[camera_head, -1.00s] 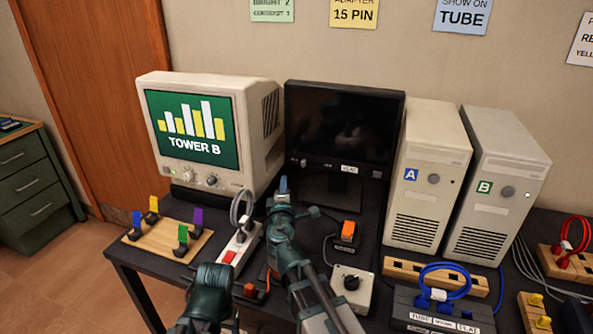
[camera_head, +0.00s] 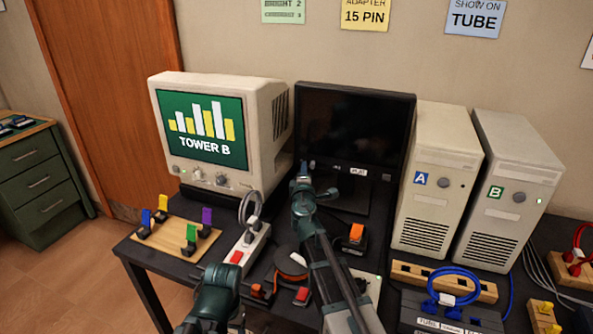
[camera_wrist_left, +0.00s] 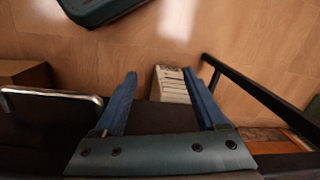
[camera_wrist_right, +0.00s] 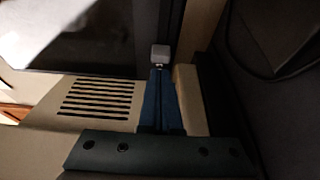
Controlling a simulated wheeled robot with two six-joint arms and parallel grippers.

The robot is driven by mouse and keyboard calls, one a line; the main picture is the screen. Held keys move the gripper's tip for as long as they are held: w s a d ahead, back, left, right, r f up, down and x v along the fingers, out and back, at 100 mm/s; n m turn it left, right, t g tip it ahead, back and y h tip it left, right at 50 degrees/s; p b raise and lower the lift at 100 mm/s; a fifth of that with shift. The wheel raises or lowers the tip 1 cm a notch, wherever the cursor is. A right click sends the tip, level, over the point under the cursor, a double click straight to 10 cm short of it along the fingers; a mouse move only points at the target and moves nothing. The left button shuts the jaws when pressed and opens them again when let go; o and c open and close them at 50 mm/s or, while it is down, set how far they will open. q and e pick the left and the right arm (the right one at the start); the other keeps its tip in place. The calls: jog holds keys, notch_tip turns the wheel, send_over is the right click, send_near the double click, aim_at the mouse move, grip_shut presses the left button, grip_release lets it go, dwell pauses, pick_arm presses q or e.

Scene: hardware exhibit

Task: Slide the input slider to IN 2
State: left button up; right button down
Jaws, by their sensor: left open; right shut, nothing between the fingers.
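A small light-grey knob, likely the input slider (camera_wrist_right: 161,53), shows just beyond my right fingertips in the right wrist view. It appears to sit on the lower left bezel of the dark flat monitor (camera_head: 353,125). I cannot read any IN marks. My right gripper (camera_head: 304,170) is shut and empty, its tips at or very close to the knob; contact cannot be told. It also shows in the right wrist view (camera_wrist_right: 158,72). My left gripper (camera_wrist_left: 160,75) is open and empty in the left wrist view, above the floor and the table edge.
The beige tube monitor (camera_head: 220,130), showing TOWER B, stands close left of my right gripper. Towers A (camera_head: 437,185) and B (camera_head: 510,190) stand right. A power strip (camera_head: 246,245), an orange-topped switch (camera_head: 356,232) and a cabled switch box (camera_head: 450,310) crowd the table.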

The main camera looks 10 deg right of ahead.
jog(key=shift+s+d, duration=0.15)
jog(key=shift+d, duration=0.1)
jog(key=s+d, duration=0.1)
jog(key=d, duration=0.1)
jog(key=s+d, duration=0.1)
jog(key=d, duration=0.1)
jog(key=shift+s, duration=0.4)
jog(key=shift+w+a, duration=0.1)
jog(key=shift+a, duration=0.05)
jog(key=shift+w, duration=0.1)
jog(key=shift+w+a, duration=0.35)
jog(key=shift+a, duration=0.1)
send_near(315, 164)
jog(key=s+a, duration=0.2)
jog(key=a, duration=0.1)
jog(key=shift+s+a+f, duration=0.1)
jog(key=shift+s+f, duration=0.05)
jog(key=shift+s, duration=0.1)
